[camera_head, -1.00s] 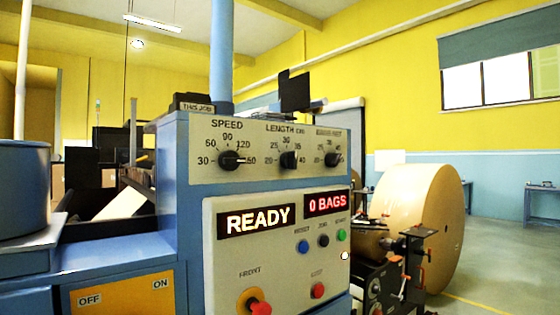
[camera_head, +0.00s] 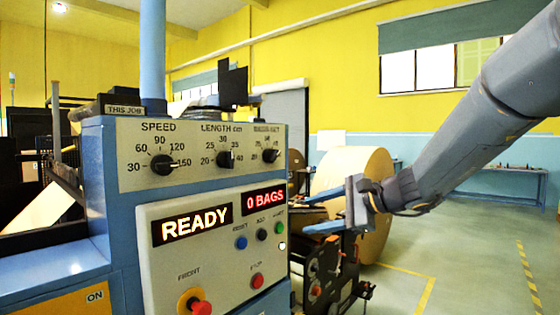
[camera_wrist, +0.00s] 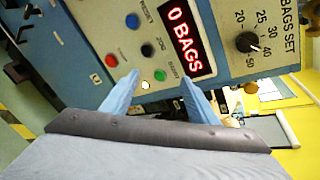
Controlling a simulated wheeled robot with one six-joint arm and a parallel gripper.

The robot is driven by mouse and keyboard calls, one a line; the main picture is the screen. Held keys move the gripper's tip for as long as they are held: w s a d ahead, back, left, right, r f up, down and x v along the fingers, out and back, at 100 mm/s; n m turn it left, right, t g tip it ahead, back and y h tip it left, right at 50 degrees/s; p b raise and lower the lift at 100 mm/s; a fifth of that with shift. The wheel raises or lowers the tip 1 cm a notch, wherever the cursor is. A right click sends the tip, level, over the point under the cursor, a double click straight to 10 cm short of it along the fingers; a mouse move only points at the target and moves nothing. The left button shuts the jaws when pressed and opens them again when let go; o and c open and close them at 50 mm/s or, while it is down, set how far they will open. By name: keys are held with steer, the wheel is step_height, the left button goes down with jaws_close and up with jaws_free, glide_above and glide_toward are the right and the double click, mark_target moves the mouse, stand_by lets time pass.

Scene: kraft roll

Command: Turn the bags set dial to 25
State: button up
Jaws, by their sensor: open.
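The bags set dial (camera_head: 270,156) is a black knob at the right end of the grey upper panel, its label blurred in the head view. In the wrist view the dial (camera_wrist: 247,42) is at the upper right, turned sideways, with marks 20, 25, 30, 40 and 50 around it. Its pointer seems to be on the 40 to 50 side, but I cannot tell exactly. My gripper (camera_head: 308,214) is open and empty, right of the machine and lower than the dial, apart from it. In the wrist view the blue fingers of my gripper (camera_wrist: 160,78) are spread below the display.
The speed dial (camera_head: 162,164) and length dial (camera_head: 225,158) share the panel. Below are the READY display (camera_head: 192,224), the 0 BAGS display (camera_head: 264,199), several buttons and a red front knob (camera_head: 194,302). A kraft roll (camera_head: 352,170) stands behind my gripper. Floor at right is clear.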

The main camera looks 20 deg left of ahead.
mark_target(275, 156)
steer(key=w+a+r+m+t+y+p, duration=0.1)
steer(key=w+a+r+y, duration=0.15)
steer(key=r, duration=0.45)
steer(key=w+a+r+m+t+y, duration=0.1)
steer(key=w+a+r, duration=0.15)
steer(key=r, duration=0.35)
steer(key=p+x, duration=0.1)
steer(key=x, duration=0.3)
steer(key=r+p+x, duration=0.1)
steer(key=x, duration=0.1)
steer(key=shift+w+a+p, duration=0.1)
steer(key=shift+w+p, duration=0.05)
steer(key=shift+p, duration=0.2)
steer(key=shift+w+a, duration=0.3)
steer(key=shift+a, duration=0.3)
steer(key=shift+f, duration=0.1)
steer(key=c, duration=1)
steer(key=shift+c, duration=0.2)
